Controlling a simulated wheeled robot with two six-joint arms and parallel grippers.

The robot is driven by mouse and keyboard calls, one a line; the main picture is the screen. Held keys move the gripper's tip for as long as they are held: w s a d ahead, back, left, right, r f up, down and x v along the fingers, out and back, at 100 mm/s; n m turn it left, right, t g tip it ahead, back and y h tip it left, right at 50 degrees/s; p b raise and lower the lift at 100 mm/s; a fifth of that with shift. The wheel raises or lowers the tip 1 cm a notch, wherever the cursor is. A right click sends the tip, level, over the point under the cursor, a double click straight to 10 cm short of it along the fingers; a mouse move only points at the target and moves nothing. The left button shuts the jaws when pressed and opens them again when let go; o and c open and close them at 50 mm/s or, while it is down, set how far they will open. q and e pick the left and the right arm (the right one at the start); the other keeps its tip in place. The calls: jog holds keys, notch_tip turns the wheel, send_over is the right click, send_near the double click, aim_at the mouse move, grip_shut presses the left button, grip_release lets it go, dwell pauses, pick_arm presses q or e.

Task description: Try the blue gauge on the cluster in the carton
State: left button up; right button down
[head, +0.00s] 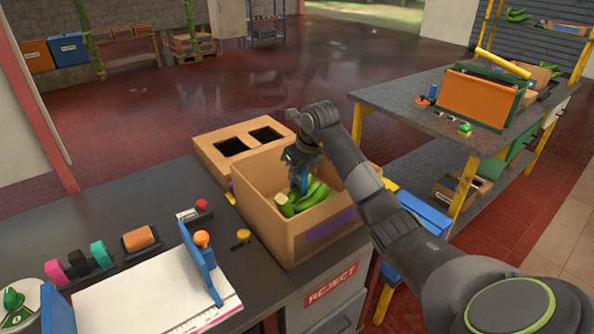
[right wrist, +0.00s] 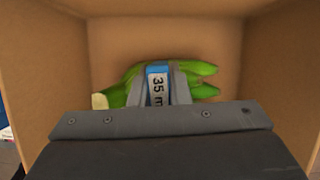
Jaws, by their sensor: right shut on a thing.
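The carton (head: 290,238) is an open brown box on the dark counter. A green banana cluster (head: 308,200) lies inside it, and it also shows in the right wrist view (right wrist: 203,91). My right gripper (head: 301,172) reaches down into the carton and is shut on the blue gauge (head: 304,181). In the right wrist view the gauge (right wrist: 157,85) has a blue top and a pale face reading "35 m", partly cut off. It sits against the middle of the cluster; whether it fits around a finger is hidden. My left gripper is not in view.
The carton's lid (head: 215,160) with two cut-outs lies behind it. Pink, black and teal gauges (head: 98,254) stand in a rack at the left. A white board with a blue bar (head: 200,262) lies in front. A grey shelf bench (head: 400,100) stands at the right.

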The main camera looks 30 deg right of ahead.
jog(key=shift+f+b, duration=0.35)
jog(key=shift+f, duration=0.15)
jog(key=shift+r, duration=0.15)
dwell(0.6)
jog(key=shift+r+p, duration=2.65)
jog(key=shift+r, duration=1.5)
